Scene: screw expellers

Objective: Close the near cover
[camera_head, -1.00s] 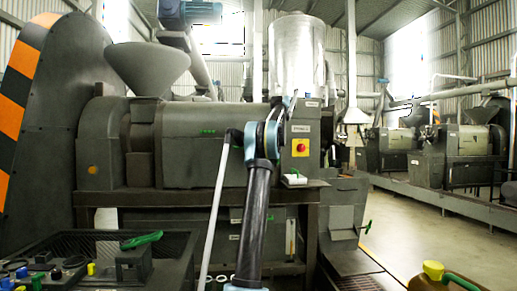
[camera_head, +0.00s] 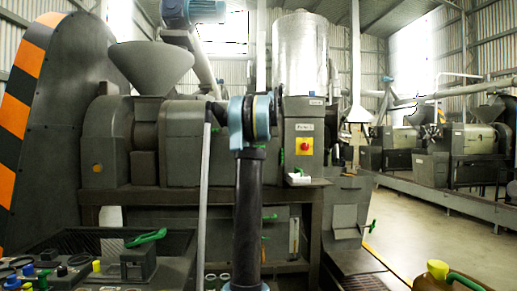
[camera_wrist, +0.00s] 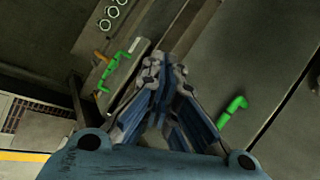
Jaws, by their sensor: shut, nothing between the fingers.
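The near machine has a grey horizontal body with a broad cover panel (camera_head: 182,150), partly hidden behind my arm in the head view. I cannot tell from this view how far the cover stands open. In the wrist view, a large dark grey panel carries a green handle (camera_wrist: 232,110) to the right of my gripper (camera_wrist: 165,70). Another green handle (camera_wrist: 112,72) is left of the fingertips, beside a narrow grey plate. My gripper's fingers come together and hold nothing. They are apart from the right handle; contact with the surface behind cannot be judged.
A control box with a red button (camera_head: 304,146) stands right of my arm. A grey hopper (camera_head: 150,66) rises above the machine. A console with knobs and a green lever (camera_head: 144,238) is at lower left. A yellow-capped can (camera_head: 438,268) is at lower right. Open floor (camera_head: 415,235) lies right.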

